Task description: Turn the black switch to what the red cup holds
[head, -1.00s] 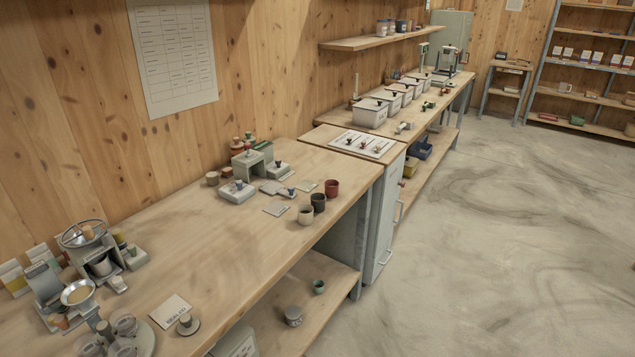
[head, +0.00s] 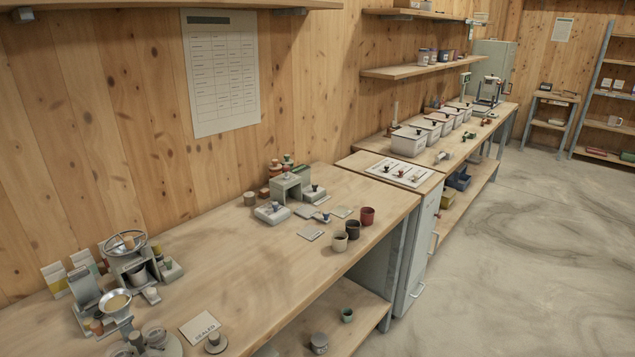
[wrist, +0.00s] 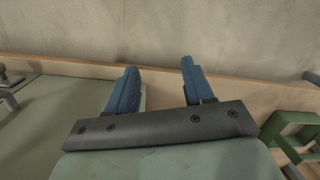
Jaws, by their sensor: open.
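The red cup (head: 367,216) stands upright on the near bench, close to its right front edge in the head view. I cannot see what it holds. A white panel (head: 380,176) with several small switch-like knobs lies on the low cabinet beyond it. One knob (head: 400,173) looks dark, but it is too small to tell its setting. My gripper (wrist: 157,85) shows only in the wrist view, with its two blue fingers apart and nothing between them. It is not near the cup or the panel in any view.
A black cup (head: 353,230) and a beige cup (head: 339,241) stand beside the red cup. Several lidded white bins (head: 408,141) stand on the far bench. A metal mixer (head: 132,262) is at the left. The floor (head: 530,240) at the right is clear.

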